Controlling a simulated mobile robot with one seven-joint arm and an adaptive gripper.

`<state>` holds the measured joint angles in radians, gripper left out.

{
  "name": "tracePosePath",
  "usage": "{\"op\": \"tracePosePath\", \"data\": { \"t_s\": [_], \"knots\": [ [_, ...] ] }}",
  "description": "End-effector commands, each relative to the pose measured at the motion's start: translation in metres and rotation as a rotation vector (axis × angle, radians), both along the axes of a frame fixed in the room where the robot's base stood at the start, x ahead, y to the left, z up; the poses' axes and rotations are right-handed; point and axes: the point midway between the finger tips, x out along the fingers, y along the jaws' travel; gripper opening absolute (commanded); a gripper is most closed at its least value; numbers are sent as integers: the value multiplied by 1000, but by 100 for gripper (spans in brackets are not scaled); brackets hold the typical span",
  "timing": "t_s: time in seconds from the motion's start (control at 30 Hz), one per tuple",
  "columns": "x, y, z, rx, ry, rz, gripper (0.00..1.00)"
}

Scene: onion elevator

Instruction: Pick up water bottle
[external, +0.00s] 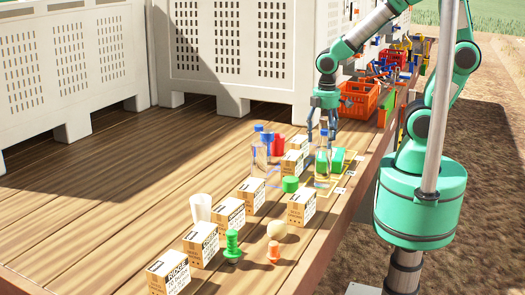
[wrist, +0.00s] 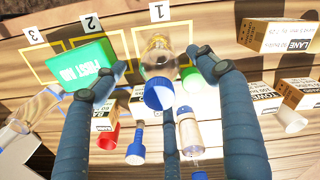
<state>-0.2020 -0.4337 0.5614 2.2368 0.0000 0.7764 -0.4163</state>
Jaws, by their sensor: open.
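A clear water bottle with a blue cap (external: 322,168) stands upright on the yellow-outlined mat near the table's right edge. In the wrist view the bottle (wrist: 157,52) is at the centre, cap towards me, at the square labelled 1. My gripper (external: 323,124) is directly above it, pointing down. In the wrist view my gripper (wrist: 160,78) is open and empty, its fingers spread left, right and below the bottle. I cannot tell whether any finger touches the bottle.
A green first aid box (wrist: 82,66) sits close beside the bottle at square 2. An orange crate (external: 358,101) is behind. Open planks lie to the left.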

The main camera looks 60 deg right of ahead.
Motion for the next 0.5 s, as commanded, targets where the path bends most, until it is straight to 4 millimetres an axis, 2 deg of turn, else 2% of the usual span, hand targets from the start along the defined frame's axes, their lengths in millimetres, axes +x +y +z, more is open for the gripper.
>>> {"op": "tracePosePath", "data": {
  "t_s": [0.3, 0.5],
  "knots": [
    [-1, -1, -36, -1, 3, 0, 72],
    [-1, -1, -42, -1, 1, 0, 72]
  ]
}}
